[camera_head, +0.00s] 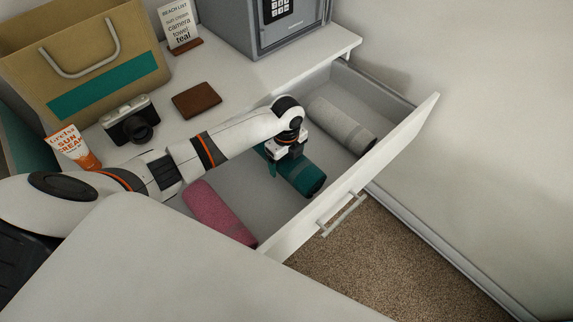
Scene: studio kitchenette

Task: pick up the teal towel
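The teal towel (307,180) is rolled up and lies in the open drawer, between a pink rolled towel and a grey one. My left gripper (285,158) comes down over the teal towel from above and hides its middle. Part of the teal roll also shows to the left of the gripper. The fingertips are small and partly hidden, so I cannot tell whether they are closed on the towel. My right gripper is not in view.
The pink towel (218,213) and grey towel (341,125) lie in the drawer (343,205). On the counter are a paper bag (88,55), camera (131,121), sun cream (73,147), brown wallet (196,100), list card (180,25) and safe (262,28).

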